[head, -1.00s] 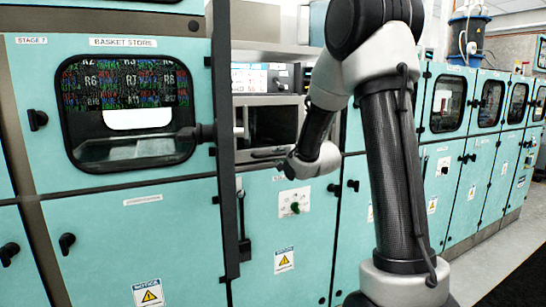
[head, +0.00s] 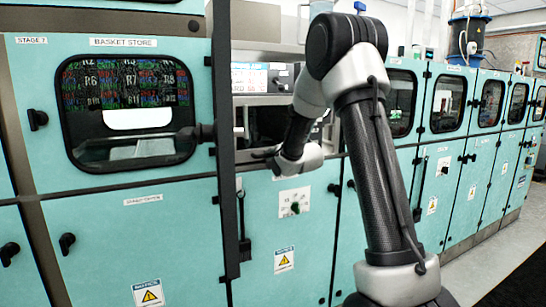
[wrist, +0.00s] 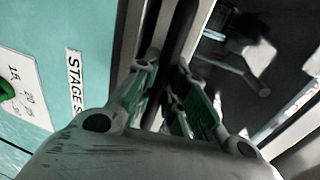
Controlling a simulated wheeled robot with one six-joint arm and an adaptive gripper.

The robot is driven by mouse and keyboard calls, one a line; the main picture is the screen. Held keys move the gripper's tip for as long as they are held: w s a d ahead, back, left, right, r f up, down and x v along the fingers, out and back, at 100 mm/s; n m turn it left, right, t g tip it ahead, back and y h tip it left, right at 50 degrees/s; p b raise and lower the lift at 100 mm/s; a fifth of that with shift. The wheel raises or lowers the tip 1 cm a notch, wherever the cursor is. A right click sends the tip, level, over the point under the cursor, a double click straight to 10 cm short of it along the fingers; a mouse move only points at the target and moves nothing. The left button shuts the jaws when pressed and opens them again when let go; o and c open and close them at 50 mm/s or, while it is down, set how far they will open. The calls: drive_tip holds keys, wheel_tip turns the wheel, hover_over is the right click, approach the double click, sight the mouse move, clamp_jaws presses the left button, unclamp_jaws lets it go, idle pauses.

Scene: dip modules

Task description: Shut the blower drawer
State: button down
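What I take to be the blower drawer (head: 241,115) is a grey metal box with a dark window, set in the teal machine in the head view. My forearm hides its right part, and I cannot tell how far it stands out. My gripper (head: 262,156) is at its lower front edge. In the wrist view, a silver-framed dark, glossy surface (wrist: 240,70) lies to the right of the gripper (wrist: 167,65). The green-padded fingers stand apart, with a dark upright strip behind the gap. I cannot tell whether they touch the drawer.
A dark upright post (head: 228,190) stands just left of the gripper. A teal panel with a green knob (head: 295,207) lies below. The basket store window (head: 130,110) is at left. In the wrist view, a STAGE 5 label (wrist: 75,80) is on the left. Open floor (head: 490,260) is at right.

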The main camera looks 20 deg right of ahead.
drive_tip(key=shift+w+a, duration=0.1)
drive_tip(key=shift+w, duration=2.05)
drive_tip(key=shift+r, duration=0.1)
drive_tip(key=c, duration=1.7)
unclamp_jaws()
drive_tip(key=shift+w, duration=0.1)
drive_tip(key=s, duration=0.4)
drive_tip(key=s+r, duration=0.1)
drive_tip(key=s, duration=0.3)
drive_tip(key=s+r, duration=0.1)
drive_tip(key=s, duration=0.2)
drive_tip(key=shift+s+d+r, duration=0.1)
drive_tip(key=shift+s+d, duration=0.15)
drive_tip(key=shift+s, duration=0.15)
